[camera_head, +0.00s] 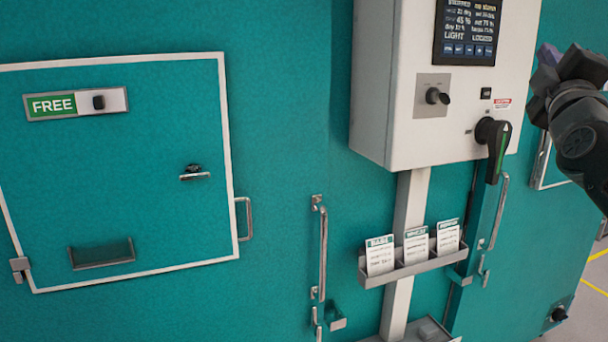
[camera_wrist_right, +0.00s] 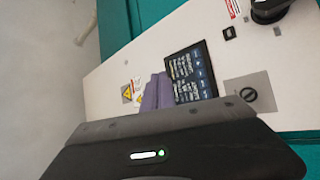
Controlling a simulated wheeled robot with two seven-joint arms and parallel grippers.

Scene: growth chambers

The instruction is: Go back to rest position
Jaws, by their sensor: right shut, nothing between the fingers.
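My right gripper (camera_head: 547,57) shows at the upper right of the head view, beside the white control box (camera_head: 413,130). Its purple fingertips are partly hidden behind my dark wrist. In the right wrist view its fingers (camera_wrist_right: 157,93) are together with nothing between them, in front of the box with its display. I cannot tell any contact with the box. My left gripper is out of view.
The box carries a screen (camera_head: 467,32), a small knob (camera_head: 436,96) and a large black handle (camera_head: 494,145) near my right arm. A card rack (camera_head: 410,270) hangs below. A teal door with a FREE sign (camera_head: 54,105) is at left.

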